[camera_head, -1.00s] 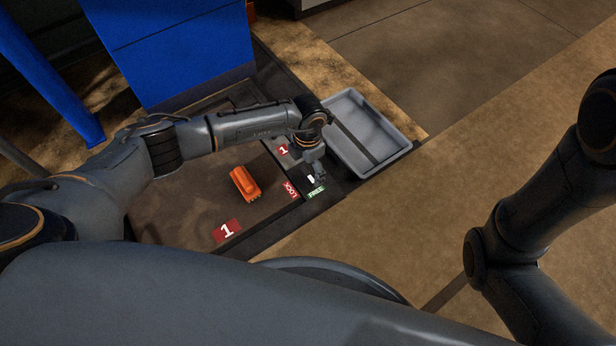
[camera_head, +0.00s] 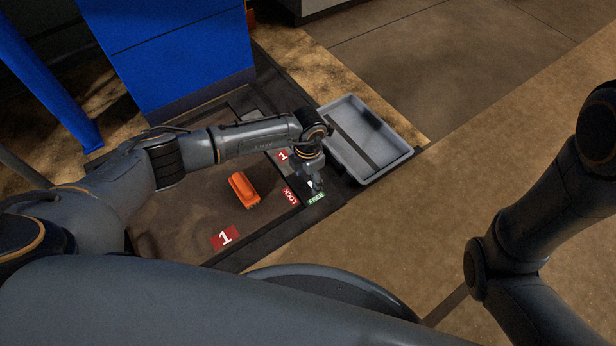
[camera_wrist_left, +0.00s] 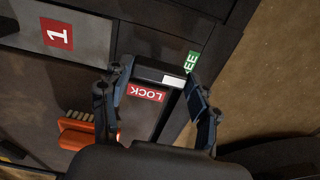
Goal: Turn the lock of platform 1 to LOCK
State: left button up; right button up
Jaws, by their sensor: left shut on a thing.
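The lock of platform 1 is a dark handle with a white mark (camera_wrist_left: 174,80); its white end lies beside the green FREE label (camera_wrist_left: 192,62). The red LOCK label (camera_wrist_left: 147,92) is just below the handle in the wrist view. My left gripper (camera_head: 315,184) is shut on the handle, with one finger on each side of it in the wrist view. In the head view the gripper partly hides the handle, above the FREE label (camera_head: 316,198) and right of the LOCK label (camera_head: 291,196). My right gripper is out of view.
A grey bin (camera_head: 400,160) stands right of my left gripper. A blue cabinet (camera_head: 175,50) rises behind. Open floor lies to the right.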

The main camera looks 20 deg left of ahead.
pick_arm(q)
jog(key=m+p, duration=0.1)
jog(key=m, duration=0.2)
jog(key=shift+a+m, duration=0.1)
jog(key=shift+m, duration=0.3)
jog(key=m, duration=0.4)
jog(key=shift+s+a+m+p, duration=0.1)
jog(key=shift+a+m+p, duration=0.05)
jog(key=shift+m+p, duration=0.15)
jog(key=m, duration=0.4)
jog(key=shift+a, duration=0.1)
jog(key=shift+a+m, duration=0.1)
jog(key=shift+m, duration=2.7)
jog(key=o, duration=1.2)
jog(key=shift+c, duration=0.2)
